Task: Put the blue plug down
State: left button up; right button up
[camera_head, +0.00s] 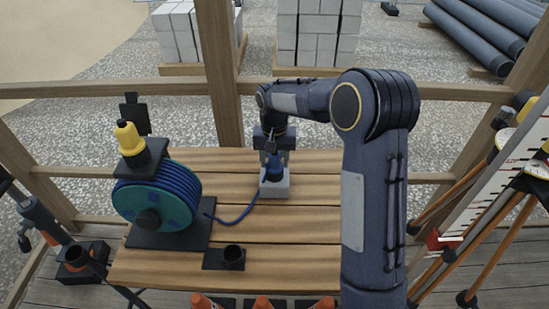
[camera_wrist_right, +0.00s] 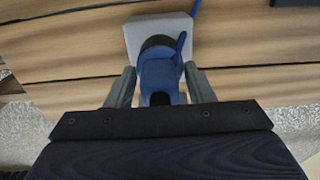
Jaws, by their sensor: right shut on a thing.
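The blue plug (camera_head: 274,165) is at the end of a blue cable on the wooden table. It stands at a light grey socket block (camera_head: 275,188), with a dark ring between them. In the right wrist view the blue plug (camera_wrist_right: 160,75) is between the two fingers of my right gripper (camera_wrist_right: 160,88), with the grey block (camera_wrist_right: 152,30) just beyond it. My right gripper (camera_head: 273,154) is above the block and shut on the plug. Whether the plug is seated in the block cannot be told. My left gripper is not in view.
A cable reel (camera_head: 157,203) with blue cable stands on the table's left, a yellow-topped item (camera_head: 130,138) above it. A dark cup holder (camera_head: 232,257) is near the front. Orange cones (camera_head: 262,302) line the front edge. The table (camera_head: 300,228) right of the block is bare.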

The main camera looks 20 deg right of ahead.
jog(key=o, duration=1.1)
notch_tip(320, 180, up, 12)
jog(key=shift+f+p, duration=0.15)
jog(key=shift+p, duration=0.15)
jog(key=s+d+r+t+y, duration=0.1)
jog(key=s+r+y, duration=0.15)
jog(key=s, duration=0.45)
jog(key=s+a+f+n+t, duration=0.1)
jog(key=s+a+f+t, duration=0.1)
jog(key=s, duration=0.9)
jog(key=s+a+f+n+t+y, duration=0.1)
jog(key=s+a, duration=0.3)
jog(key=s, duration=0.7)
jog(key=shift+s+f+n+t, duration=0.35)
jog(key=shift+f+n+t, duration=0.45)
